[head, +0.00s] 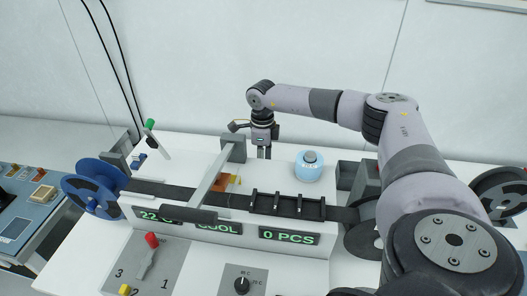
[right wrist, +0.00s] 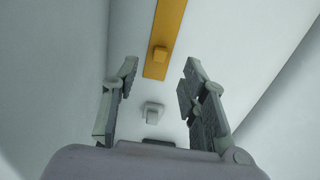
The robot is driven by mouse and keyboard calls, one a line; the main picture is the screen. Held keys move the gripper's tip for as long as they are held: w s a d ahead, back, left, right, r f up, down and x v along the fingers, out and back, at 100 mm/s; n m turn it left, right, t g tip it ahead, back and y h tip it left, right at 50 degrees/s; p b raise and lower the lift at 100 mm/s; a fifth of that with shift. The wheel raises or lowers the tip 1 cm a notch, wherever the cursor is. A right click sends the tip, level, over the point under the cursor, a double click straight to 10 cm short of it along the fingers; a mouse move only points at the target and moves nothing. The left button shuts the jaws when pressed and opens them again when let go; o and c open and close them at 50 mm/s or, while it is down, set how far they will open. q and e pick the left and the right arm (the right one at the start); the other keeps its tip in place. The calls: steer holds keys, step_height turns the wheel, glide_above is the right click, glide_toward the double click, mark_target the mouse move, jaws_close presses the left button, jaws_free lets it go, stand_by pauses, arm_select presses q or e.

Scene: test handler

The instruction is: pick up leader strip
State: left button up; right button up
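An orange-yellow strip (right wrist: 168,30) with a small raised block of the same colour (right wrist: 159,54) near its lower end lies on a pale surface in the right wrist view; it looks like the leader strip. My right gripper (right wrist: 160,66) is open and empty, its fingers on either side of the strip's near end in the picture, apart from it. I cannot make out the strip there for certain; orange pieces (head: 222,182) show on the machine beside the hinged bar. My left gripper is out of view.
The machine has a dark track (head: 165,192), a raised grey bar (head: 211,180), a blue reel (head: 97,189) and a dark reel (head: 503,193). A blue round container (head: 309,169) stands right of my gripper. A small grey block (right wrist: 153,110) shows between the fingers.

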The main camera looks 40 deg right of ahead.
step_height(320, 180, down, 4)
steer(key=shift+w+r+p, duration=0.1)
steer(key=shift+r+p, duration=0.1)
steer(key=shift+p, duration=0.1)
steer(key=shift+f+p, duration=0.4)
steer(key=f, duration=0.2)
steer(key=f+p, duration=0.1)
steer(key=shift+d+f, duration=0.2)
steer(key=shift+f, duration=0.6)
steer(key=shift+c, duration=0.2)
jaws_close()
